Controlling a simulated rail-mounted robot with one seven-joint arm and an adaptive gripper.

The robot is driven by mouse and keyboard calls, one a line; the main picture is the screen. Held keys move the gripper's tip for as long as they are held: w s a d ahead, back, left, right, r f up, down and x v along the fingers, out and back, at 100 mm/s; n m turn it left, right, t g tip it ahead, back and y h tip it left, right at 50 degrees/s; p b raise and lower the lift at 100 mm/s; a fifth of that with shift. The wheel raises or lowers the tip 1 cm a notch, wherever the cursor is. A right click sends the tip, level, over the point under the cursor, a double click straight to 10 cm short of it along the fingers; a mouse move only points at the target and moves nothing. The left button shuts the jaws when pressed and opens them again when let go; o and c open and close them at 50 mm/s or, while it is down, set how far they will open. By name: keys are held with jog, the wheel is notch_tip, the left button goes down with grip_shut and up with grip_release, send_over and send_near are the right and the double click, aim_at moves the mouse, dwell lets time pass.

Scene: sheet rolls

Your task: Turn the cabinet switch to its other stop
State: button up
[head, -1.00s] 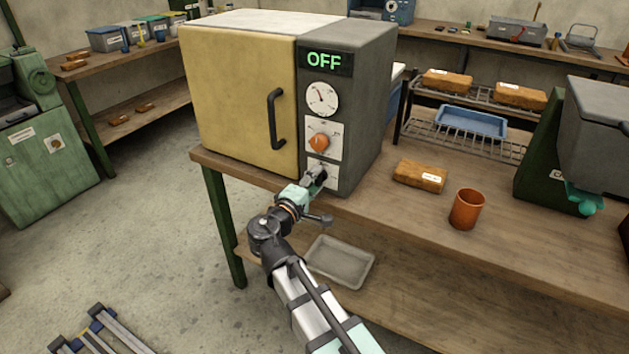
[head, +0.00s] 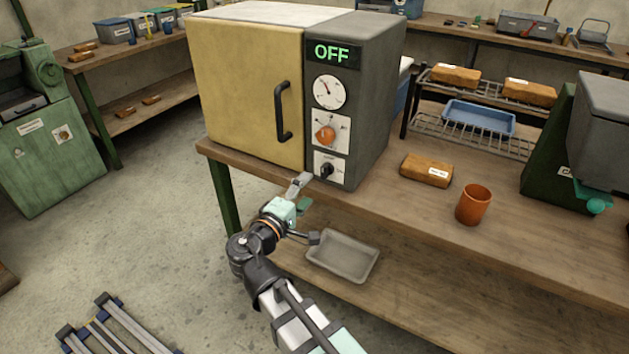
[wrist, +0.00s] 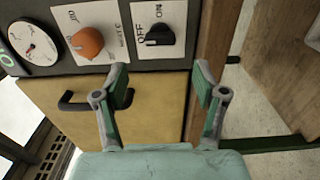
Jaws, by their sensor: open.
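The cabinet switch (head: 326,170) is a small black knob on a white plate, low on the cabinet's grey front panel. In the wrist view the switch (wrist: 159,35) sits between OFF and ON labels; its exact pointing direction is hard to tell. The cabinet display (head: 332,53) reads OFF in green. My gripper (head: 303,193) is open and empty, a little left of and below the switch in the head view, apart from it. In the wrist view the two fingertips of my gripper (wrist: 162,80) stand spread, with the switch beyond the gap between them.
An orange dial (head: 325,135) and a white gauge (head: 330,92) sit above the switch. The yellow door (head: 245,95) has a black handle (head: 283,112). An orange cup (head: 473,205) and a brown block (head: 427,170) stand right on the bench. A grey tray (head: 342,257) lies below.

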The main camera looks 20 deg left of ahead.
jog(key=shift+s+a, duration=0.2)
jog(key=shift+s, duration=0.75)
jog(key=shift+s+a, duration=0.15)
jog(key=shift+s, duration=0.8)
jog(key=s+d+f+m+g, duration=0.1)
jog(key=d+f+g, duration=0.3)
jog(key=f, duration=0.6)
jog(key=d+f+m+g, duration=0.2)
jog(key=d+f+g, duration=0.15)
jog(key=f, duration=0.65)
jog(key=s+d+f+m+g, duration=0.1)
jog(key=d+f+g, duration=0.3)
jog(key=f, duration=0.7)
jog(key=s+d+f+m+g, duration=0.3)
jog(key=s+d+f+g, duration=0.15)
jog(key=d+f, duration=0.65)
jog(key=s+d+f+m+g+y, duration=0.2)
jog(key=s+d+f+m+g, duration=0.2)
jog(key=s+d+f, duration=0.65)
jog(key=s+d+f+m+g+y, duration=0.1)
jog(key=s+d+f+m+g, duration=0.35)
jog(key=s+d, duration=0.6)
notch_tip(320, 180, up, 14)
jog(key=s+a+p, duration=0.2)
jog(key=p, duration=1.2)
jog(key=shift+s, duration=0.2)
